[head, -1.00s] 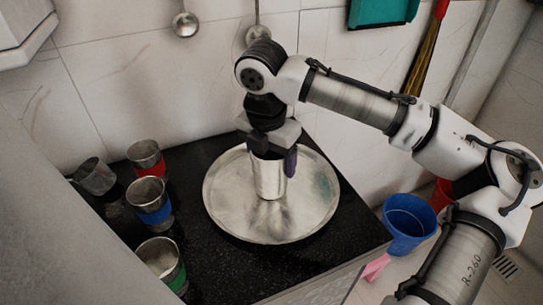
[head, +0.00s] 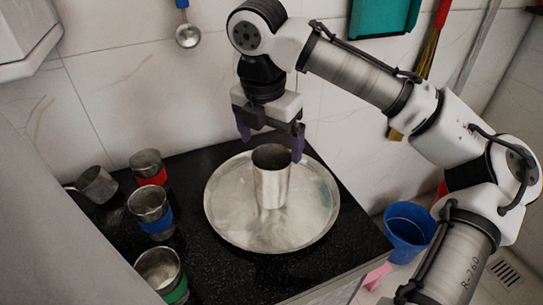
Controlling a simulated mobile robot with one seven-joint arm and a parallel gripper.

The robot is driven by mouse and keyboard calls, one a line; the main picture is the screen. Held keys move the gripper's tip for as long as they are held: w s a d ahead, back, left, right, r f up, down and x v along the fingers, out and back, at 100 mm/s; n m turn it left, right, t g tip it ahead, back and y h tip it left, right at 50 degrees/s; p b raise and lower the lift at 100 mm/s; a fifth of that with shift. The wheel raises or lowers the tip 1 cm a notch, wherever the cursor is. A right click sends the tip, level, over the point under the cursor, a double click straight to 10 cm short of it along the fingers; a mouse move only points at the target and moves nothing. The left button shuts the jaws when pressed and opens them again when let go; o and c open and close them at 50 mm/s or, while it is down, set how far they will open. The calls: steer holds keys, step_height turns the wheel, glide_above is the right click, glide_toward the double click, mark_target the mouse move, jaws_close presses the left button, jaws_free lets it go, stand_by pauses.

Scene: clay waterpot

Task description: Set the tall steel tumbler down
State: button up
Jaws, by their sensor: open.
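The tall steel tumbler (head: 271,182) stands upright on the round steel tray (head: 225,215), a little behind its middle. Its open mouth faces up. My gripper (head: 271,143) is above and just behind the tumbler's rim. Its two dark fingers are spread apart with nothing between them. They look clear of the tumbler, though the exact gap is hard to judge from this view.
The black counter (head: 215,262) ends at a front edge. A blue bucket (head: 408,232) is beyond its right side.

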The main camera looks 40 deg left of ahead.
steer(key=r, duration=0.4)
steer(key=shift+s+r, duration=0.1)
steer(key=shift+s, duration=0.1)
steer(key=shift+s, duration=0.1)
stand_by(0.3)
